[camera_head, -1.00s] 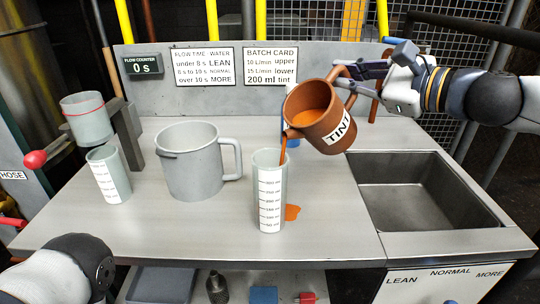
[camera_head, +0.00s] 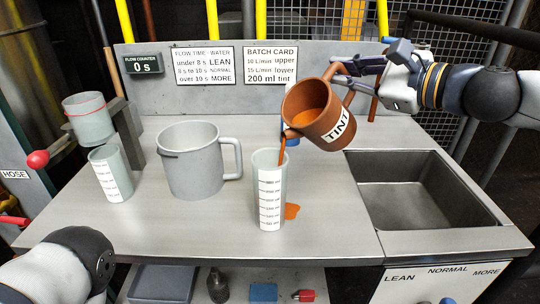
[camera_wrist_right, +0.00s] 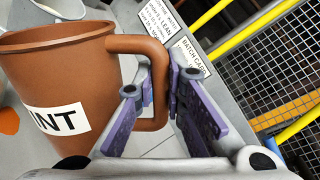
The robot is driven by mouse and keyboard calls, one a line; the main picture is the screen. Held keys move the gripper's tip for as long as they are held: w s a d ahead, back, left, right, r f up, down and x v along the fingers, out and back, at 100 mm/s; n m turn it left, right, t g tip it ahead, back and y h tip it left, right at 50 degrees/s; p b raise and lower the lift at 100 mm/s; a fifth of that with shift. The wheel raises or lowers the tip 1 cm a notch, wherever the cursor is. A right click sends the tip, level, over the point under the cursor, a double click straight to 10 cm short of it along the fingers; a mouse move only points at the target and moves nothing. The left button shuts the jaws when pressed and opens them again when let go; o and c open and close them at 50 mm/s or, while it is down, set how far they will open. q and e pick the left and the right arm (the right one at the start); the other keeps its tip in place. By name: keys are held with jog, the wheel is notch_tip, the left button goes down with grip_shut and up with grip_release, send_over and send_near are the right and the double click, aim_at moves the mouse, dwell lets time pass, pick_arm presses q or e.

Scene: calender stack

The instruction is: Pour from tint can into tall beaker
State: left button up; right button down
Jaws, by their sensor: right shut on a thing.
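The tint can (camera_head: 314,118) is orange-brown with a TINT label and holds orange liquid. It is tilted left above the tall beaker (camera_head: 269,200), a pale upright cylinder with a graduated scale. A thin orange stream (camera_head: 282,152) runs from the can's lip down to the beaker's right rim. The level inside the beaker is hidden. My right gripper (camera_head: 347,68) is shut on the can's handle; the right wrist view shows its fingers (camera_wrist_right: 158,90) around the handle. My left arm shows at lower left, but its gripper is out of view.
An orange puddle (camera_head: 292,211) lies on the bench right of the beaker's base. A large grey jug (camera_head: 190,170) and a smaller graduated beaker (camera_head: 111,175) stand to the left. A cup (camera_head: 90,118) sits in a stand. A sink (camera_head: 410,200) is at right.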

pick_arm(q)
jog(key=shift+w+r, duration=0.25)
jog(key=shift+r, duration=0.05)
pick_arm(e)
jog(key=shift+s+a+r+n, duration=0.2)
jog(key=shift+r+n, duration=0.1)
jog(key=shift+r, duration=0.1)
dwell(0.5)
pick_arm(q)
jog(key=s+f+g+b, duration=0.1)
jog(key=s+f+b, duration=0.3)
jog(key=f+b, duration=0.35)
pick_arm(e)
jog(key=w+d+f+m+y, duration=0.1)
jog(key=w+d+f+m, duration=0.3)
jog(key=f, duration=0.3)
jog(key=w+d+f+m+y, duration=0.1)
jog(key=w+d+f+m, duration=0.1)
jog(key=d+f+m, duration=0.3)
pick_arm(q)
jog(key=p+v, duration=0.4)
jog(key=shift+s+a+r, duration=0.1)
jog(key=shift+r, duration=0.35)
pick_arm(e)
jog(key=r, duration=0.2)
jog(key=a+r, duration=0.1)
jog(key=r, duration=0.1)
jog(key=shift+r, duration=0.4)
